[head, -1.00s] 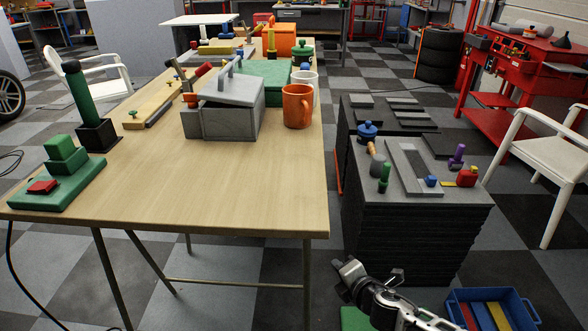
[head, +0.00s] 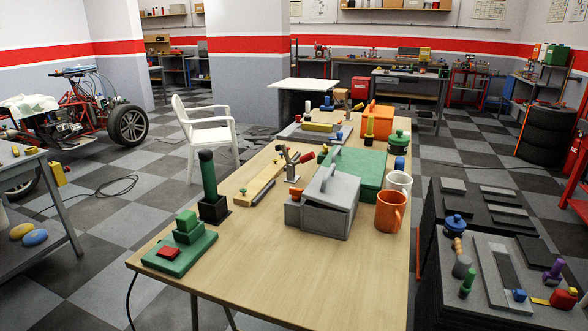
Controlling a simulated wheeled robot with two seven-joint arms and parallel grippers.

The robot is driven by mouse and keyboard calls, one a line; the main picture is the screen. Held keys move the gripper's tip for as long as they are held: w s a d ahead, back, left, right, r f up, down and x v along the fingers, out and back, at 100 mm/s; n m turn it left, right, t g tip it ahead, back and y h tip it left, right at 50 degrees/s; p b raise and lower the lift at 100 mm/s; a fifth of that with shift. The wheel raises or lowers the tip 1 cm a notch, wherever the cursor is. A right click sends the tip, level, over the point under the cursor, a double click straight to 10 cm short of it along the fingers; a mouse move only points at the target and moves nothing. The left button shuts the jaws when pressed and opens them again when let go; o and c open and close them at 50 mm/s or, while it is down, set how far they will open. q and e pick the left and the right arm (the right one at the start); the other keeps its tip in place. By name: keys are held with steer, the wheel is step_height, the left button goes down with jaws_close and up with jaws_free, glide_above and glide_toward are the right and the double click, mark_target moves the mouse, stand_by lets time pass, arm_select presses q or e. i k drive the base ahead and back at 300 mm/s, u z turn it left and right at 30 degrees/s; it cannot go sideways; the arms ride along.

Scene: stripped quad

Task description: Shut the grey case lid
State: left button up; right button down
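The grey case (head: 322,221) stands on the wooden table in the head view, right of the table's middle. Its grey lid (head: 338,188) lies over the top, with a handle rising from it. The lid looks slightly tilted, with a dark gap under its edge; how far open it is I cannot tell exactly. Neither of my grippers is in the view now.
An orange mug (head: 390,212) and a white mug (head: 399,183) stand close right of the case. A green case (head: 358,170) is right behind it. A claw-like tool (head: 292,165) stands at its back left.

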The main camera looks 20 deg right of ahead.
mark_target(330, 186)
steer(key=u, duration=2.45)
steer(key=k, duration=0.65)
steer(key=z, duration=2.2)
